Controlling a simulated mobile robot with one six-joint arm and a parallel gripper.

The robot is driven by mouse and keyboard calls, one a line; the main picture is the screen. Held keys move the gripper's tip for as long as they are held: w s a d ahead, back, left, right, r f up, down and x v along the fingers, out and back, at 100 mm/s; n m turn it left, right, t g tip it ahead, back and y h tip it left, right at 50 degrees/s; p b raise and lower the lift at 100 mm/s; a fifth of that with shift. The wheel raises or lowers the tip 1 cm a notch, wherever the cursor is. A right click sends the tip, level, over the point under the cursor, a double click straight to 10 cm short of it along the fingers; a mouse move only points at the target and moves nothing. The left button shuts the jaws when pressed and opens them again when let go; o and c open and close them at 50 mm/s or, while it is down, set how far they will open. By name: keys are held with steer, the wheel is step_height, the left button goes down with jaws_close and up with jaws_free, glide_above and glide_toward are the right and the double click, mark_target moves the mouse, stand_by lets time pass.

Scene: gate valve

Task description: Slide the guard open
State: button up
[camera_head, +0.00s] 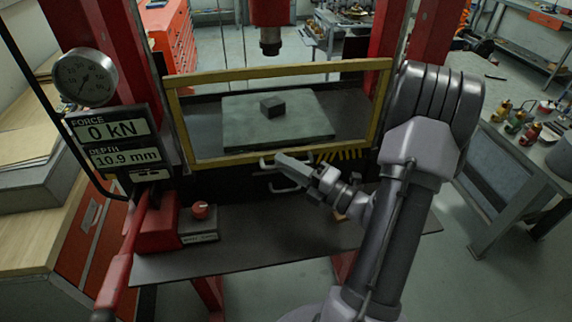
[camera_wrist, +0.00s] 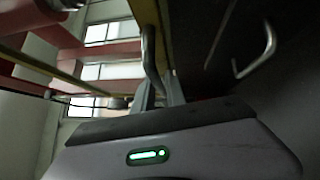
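The guard (camera_head: 176,125) is a clear panel in a yellow frame across the front of the red press. It stands down in front of the grey plate (camera_head: 235,135) and the small dark block (camera_head: 272,106). A grey bar handle (camera_head: 266,163) is on the guard's lower edge. My gripper (camera_head: 283,160) is at this handle, coming from the right. In the wrist view the guard handle (camera_wrist: 150,55) runs down between my two close-set fingers (camera_wrist: 160,92), which look shut on it. The fingertips' contact is partly hidden.
A second bar handle (camera_head: 287,184) is on the dark front below the guard; it also shows in the wrist view (camera_wrist: 258,52). A red lever (camera_head: 130,245), a red knob (camera_head: 200,210) and a force display (camera_head: 112,140) stand at the left. The press ram (camera_head: 270,35) hangs above.

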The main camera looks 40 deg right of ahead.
jaws_close()
stand_by(1.0)
